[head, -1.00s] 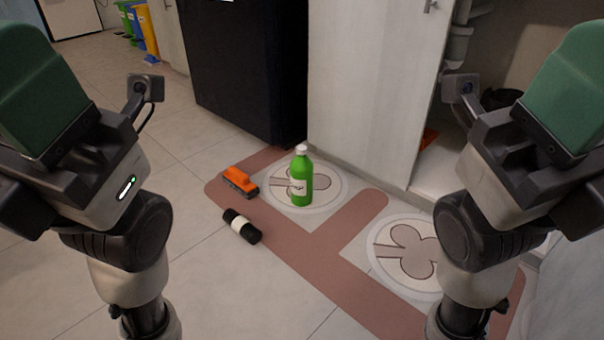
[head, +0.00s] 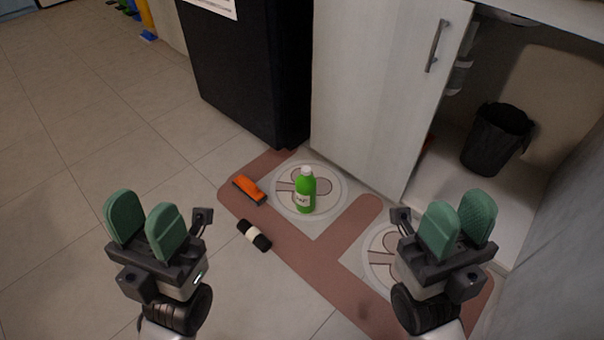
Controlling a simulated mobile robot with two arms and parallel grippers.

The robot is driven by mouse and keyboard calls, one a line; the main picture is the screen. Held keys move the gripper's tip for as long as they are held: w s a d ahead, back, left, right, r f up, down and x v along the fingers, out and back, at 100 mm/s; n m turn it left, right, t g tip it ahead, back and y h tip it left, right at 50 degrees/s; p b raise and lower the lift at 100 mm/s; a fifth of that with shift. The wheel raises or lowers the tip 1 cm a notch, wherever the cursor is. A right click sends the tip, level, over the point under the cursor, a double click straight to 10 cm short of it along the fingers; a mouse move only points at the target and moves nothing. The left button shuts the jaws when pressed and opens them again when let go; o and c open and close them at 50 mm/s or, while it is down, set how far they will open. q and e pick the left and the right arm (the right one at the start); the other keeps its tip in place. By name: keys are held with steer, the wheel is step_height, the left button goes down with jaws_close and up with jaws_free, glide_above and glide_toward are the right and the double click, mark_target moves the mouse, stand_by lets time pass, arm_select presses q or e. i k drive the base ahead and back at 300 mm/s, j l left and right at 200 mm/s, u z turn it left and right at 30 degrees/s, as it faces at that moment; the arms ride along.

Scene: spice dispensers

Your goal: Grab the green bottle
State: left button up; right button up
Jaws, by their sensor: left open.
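The green bottle (head: 306,192) with a white cap and white label stands upright on the floor mat, in front of the white cabinet. My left gripper (head: 144,226) is at the lower left, open and empty, its two green finger pads apart. My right gripper (head: 458,226) is at the lower right, open and empty, its green pads also apart. Both grippers are clear of the bottle, one on each side of it and nearer to me. Nothing hides the bottle.
An orange brush-like item (head: 249,190) and a black roll with a white band (head: 254,236) lie left of the bottle. The reddish mat (head: 300,262) covers the floor. A black appliance (head: 245,70) and white cabinet (head: 375,90) stand behind. A black bin (head: 497,138) sits in the open cupboard.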

mark_target(306, 183)
steer(key=i+j+z, duration=0.2)
steer(key=i+z, duration=0.2)
steer(key=i+j+z, duration=0.45)
steer(key=z, duration=0.45)
steer(key=i+l, duration=0.05)
